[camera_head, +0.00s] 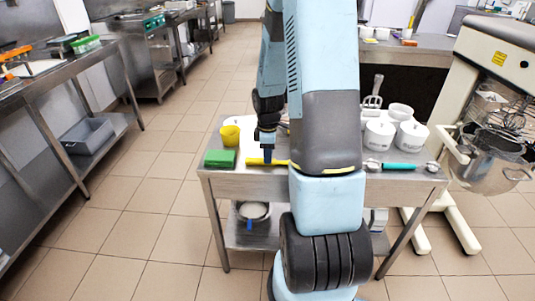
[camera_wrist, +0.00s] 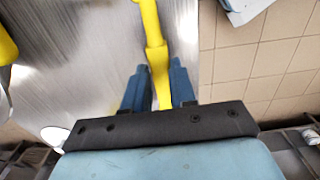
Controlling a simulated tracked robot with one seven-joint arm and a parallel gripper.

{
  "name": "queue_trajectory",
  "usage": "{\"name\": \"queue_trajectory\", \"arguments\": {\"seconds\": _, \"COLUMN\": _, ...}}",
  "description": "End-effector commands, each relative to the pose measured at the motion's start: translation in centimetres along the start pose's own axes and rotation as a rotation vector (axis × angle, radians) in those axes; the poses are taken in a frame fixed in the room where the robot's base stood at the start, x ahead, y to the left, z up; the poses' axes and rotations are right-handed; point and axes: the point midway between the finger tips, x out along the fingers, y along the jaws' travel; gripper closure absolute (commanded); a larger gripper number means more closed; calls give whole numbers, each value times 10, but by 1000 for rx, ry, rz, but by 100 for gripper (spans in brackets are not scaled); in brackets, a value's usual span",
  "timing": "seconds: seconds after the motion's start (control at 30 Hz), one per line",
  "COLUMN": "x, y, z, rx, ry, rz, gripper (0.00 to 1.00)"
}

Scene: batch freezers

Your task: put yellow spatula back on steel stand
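The yellow spatula (camera_head: 270,161) lies near the front edge of a low steel table (camera_head: 240,181), the only likely steel stand I can make out. My gripper (camera_head: 267,154) points down at it from above, left of my arm. In the wrist view the yellow handle (camera_wrist: 154,40) runs between the two blue fingers of my gripper (camera_wrist: 159,72), over brushed steel (camera_wrist: 85,60). The fingers are close on either side of the handle; whether they press on it is unclear. My arm hides part of the spatula and the table's middle.
A green block (camera_head: 220,158) and yellow cup (camera_head: 230,135) stand left of the spatula. White tubs (camera_head: 378,136) and a teal-handled tool (camera_head: 399,166) are right of my arm. A mixer (camera_head: 490,80) stands right. The tiled floor at left is clear.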

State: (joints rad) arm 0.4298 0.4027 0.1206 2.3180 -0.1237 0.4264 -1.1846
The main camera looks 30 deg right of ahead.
Motion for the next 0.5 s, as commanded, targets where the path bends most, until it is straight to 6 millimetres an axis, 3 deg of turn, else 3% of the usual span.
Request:
{"name": "queue_trajectory", "arguments": {"seconds": 0.23, "x": 0, "y": 0, "z": 0, "rx": 0, "ry": 0, "rz": 0, "gripper": 50}}
{"name": "queue_trajectory", "arguments": {"seconds": 0.5, "x": -1, "y": 0, "z": 0, "rx": 1, "ry": 0, "rz": 1, "gripper": 50}}
